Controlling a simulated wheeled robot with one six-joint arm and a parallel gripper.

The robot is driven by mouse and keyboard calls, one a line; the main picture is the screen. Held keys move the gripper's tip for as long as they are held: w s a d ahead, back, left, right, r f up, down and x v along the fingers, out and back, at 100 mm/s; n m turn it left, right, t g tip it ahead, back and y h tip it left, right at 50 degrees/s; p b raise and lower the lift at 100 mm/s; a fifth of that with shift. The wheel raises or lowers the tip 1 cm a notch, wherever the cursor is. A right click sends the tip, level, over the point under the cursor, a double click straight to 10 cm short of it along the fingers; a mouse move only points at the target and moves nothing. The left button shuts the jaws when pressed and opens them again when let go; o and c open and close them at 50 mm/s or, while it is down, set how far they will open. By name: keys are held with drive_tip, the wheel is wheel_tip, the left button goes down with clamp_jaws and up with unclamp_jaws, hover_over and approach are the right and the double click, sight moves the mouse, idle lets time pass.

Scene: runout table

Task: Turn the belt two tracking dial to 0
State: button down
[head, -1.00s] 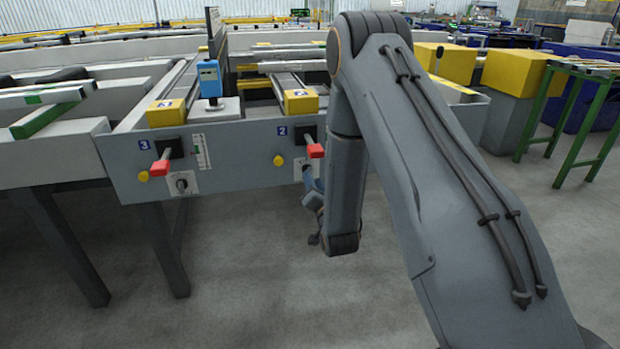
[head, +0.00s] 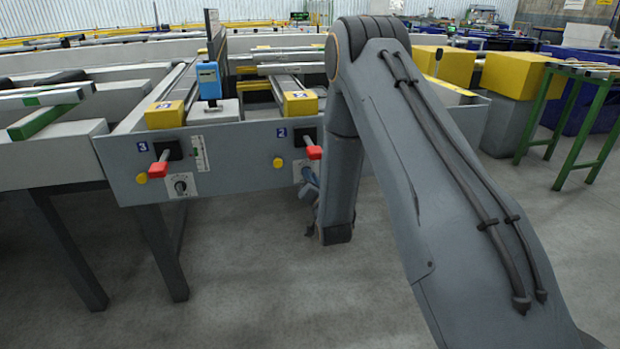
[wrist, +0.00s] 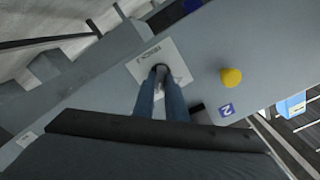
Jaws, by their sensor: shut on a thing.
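The belt two tracking dial (wrist: 159,70) is a dark knob on a white scale plate (wrist: 170,52), beside the blue "2" label (wrist: 226,110) and a yellow button (wrist: 231,77) in the wrist view. My gripper (wrist: 161,82) is shut on the dial, with its two bluish fingers on either side of it. The fingers hide much of the knob, and I cannot read its pointer. In the head view, my arm hides most of the dial, and only part of its white plate (head: 299,172) shows under the red-handled lever (head: 314,152).
The belt three dial (head: 181,186) sits on the same grey panel to the left, below another red lever (head: 158,169) and next to a yellow button (head: 142,178). A blue handheld device (head: 208,80) stands above the panel. The floor in front is clear.

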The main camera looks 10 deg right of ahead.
drive_tip(key=shift+n, duration=0.4)
drive_tip(key=shift+a+n+p, duration=0.15)
drive_tip(key=shift+n+p, duration=1.3)
drive_tip(key=shift+n, duration=2.05)
drive_tip(key=c, duration=1.8)
unclamp_jaws()
drive_tip(key=s+p, duration=0.1)
drive_tip(key=s, duration=0.7)
drive_tip(key=shift+w, duration=0.1)
